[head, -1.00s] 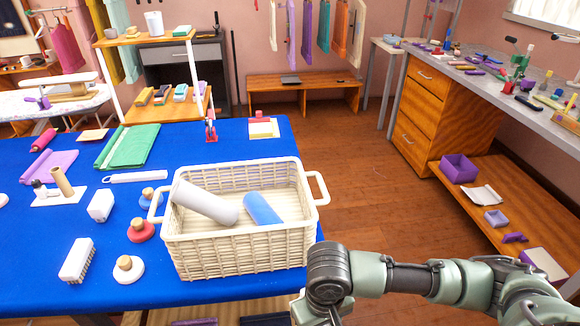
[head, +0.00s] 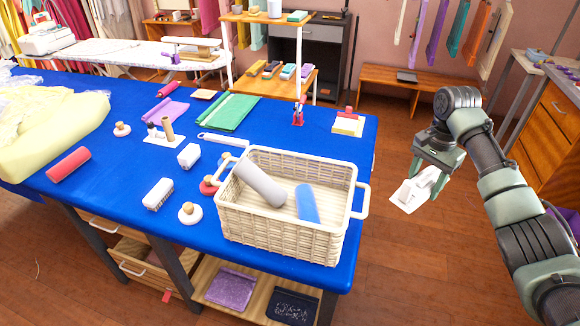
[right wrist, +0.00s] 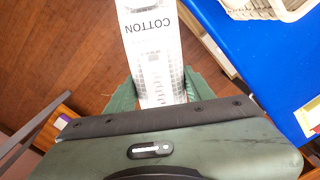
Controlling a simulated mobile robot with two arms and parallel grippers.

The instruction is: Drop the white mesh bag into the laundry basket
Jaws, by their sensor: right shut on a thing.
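The white mesh bag (head: 413,191) hangs from my right gripper (head: 432,170), to the right of the table and over the floor. In the right wrist view the bag (right wrist: 153,50) shows a grid-like mesh pattern and the word COTTON, and the gripper (right wrist: 160,95) is shut on it. The cream woven laundry basket (head: 280,236) stands on the blue table near its right front corner, left of the gripper and apart from it. A grey roll (head: 260,184) and a blue roll (head: 307,203) lie in the basket. My left gripper is out of view.
The blue-covered table (head: 110,170) holds a white brush (head: 158,194), round-knobbed items, a green folded cloth (head: 233,113) and a notepad (head: 348,124). The basket's right handle (head: 362,200) sticks out toward my arm. A wooden bench (head: 400,82) stands behind.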

